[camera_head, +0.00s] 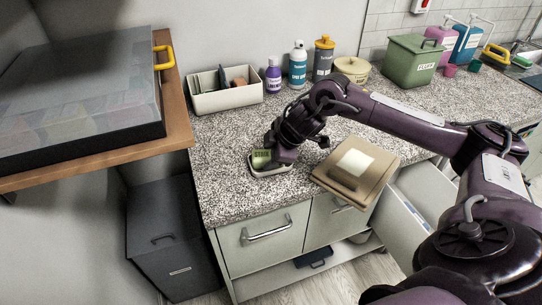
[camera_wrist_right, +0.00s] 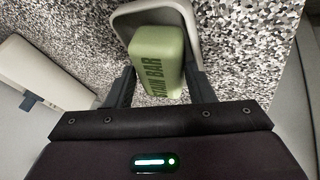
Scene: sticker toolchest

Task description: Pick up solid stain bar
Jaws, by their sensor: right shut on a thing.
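The solid stain bar (camera_wrist_right: 157,65) is a green block with dark "STAIN BAR" lettering, seen in the right wrist view. In the head view the bar (camera_head: 261,158) shows as a small green patch beside my right gripper (camera_head: 272,160). My right gripper's fingers (camera_wrist_right: 158,88) are on both sides of the bar and shut on it. The bar is at a pale grey dish (camera_wrist_right: 188,18), which lies on the speckled counter; in the head view the dish rim (camera_head: 271,173) shows under the gripper. I cannot tell whether the bar still touches the dish. My left gripper is not in view.
A tan box with a pale top (camera_head: 356,168) lies right of the dish. A white bin (camera_head: 226,98), bottles (camera_head: 298,65) and a green lidded box (camera_head: 411,62) stand along the back. A wooden shelf (camera_head: 178,100) is at left. The counter's front left is clear.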

